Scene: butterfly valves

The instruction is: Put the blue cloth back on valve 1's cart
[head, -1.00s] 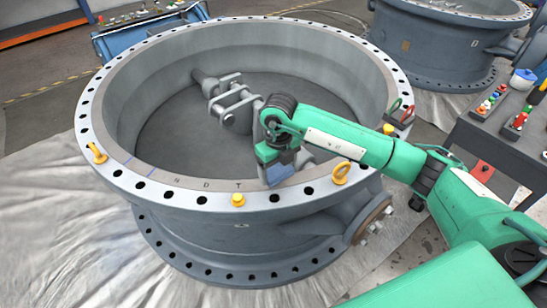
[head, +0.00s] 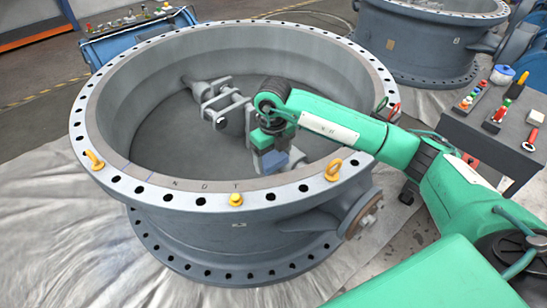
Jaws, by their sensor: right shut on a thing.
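My right gripper (head: 270,145) hangs over the inside of the large grey valve (head: 205,205), near the front-right rim. It is shut on the blue cloth (head: 277,163), which hangs below the fingers and looks blue-grey. The cloth's lower end shows just above the flange edge; I cannot tell whether it touches the valve. A dark grey cart (head: 500,145) stands to the right of the valve. I see no number on either cart or on the valve. My left gripper is not in view.
The cart top holds a blue-lidded pot (head: 502,75), a red-handled tool (head: 529,140) and colored items in trays. A blue cart (head: 135,38) stands behind left, a second valve (head: 425,40) behind right.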

